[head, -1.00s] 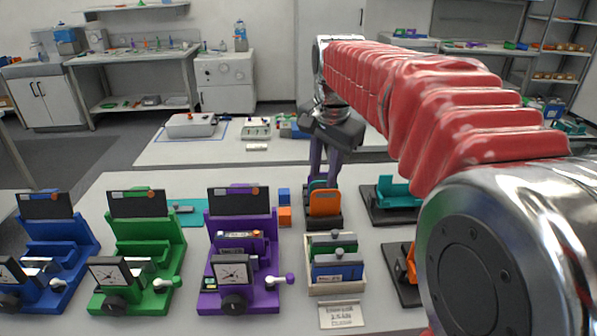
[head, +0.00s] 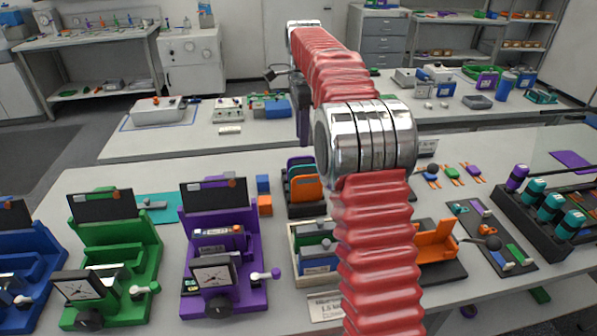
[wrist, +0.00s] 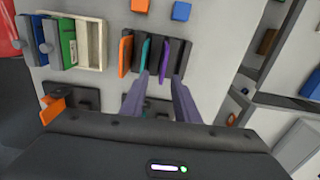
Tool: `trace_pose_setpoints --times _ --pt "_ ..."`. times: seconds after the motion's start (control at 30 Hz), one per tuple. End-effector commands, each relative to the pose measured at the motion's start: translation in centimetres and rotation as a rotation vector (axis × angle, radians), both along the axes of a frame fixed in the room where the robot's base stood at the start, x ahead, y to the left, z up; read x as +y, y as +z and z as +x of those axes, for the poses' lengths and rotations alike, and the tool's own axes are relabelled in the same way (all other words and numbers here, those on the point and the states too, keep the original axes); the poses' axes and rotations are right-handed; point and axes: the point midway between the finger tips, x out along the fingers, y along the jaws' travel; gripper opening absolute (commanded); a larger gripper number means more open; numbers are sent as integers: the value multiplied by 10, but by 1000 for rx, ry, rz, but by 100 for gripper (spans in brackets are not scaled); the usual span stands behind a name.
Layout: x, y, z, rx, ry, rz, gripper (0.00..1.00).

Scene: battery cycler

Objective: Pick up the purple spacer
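A purple spacer (wrist: 166,56) stands as a thin upright plate in a dark slotted rack, beside a teal plate (wrist: 144,54) and an orange plate (wrist: 126,54) in the wrist view. My gripper (wrist: 163,77) is open, with its two purple-grey fingers apart and nothing seen between them. The fingertips point toward the rack, near the spacer's lower edge in the picture; their height over it is unclear. In the head view the rack (head: 308,208) shows its orange and teal plates, and my arm hides part of the scene beside it.
A pale box (wrist: 90,45) with blue and green blocks stands beside the rack. An orange bracket (head: 436,243) stands to the right. Purple (head: 228,262) and green (head: 118,255) stations stand left. Small blue (head: 263,183) and orange (head: 265,205) cubes lie near the rack.

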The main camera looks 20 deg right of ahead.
Motion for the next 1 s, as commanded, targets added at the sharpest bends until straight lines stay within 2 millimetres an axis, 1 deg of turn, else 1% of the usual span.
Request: trace_pose_setpoints --times 0.17,0.47,0.57,0.67,1.0 --pt "-4 -6 5 10 -36 2 28" --pt "-1 -6 6 10 -32 2 28" --pt "-1 -10 6 11 -31 2 28" --pt "0 -20 6 12 -30 2 28" --pt "1 -71 5 12 -29 2 28"
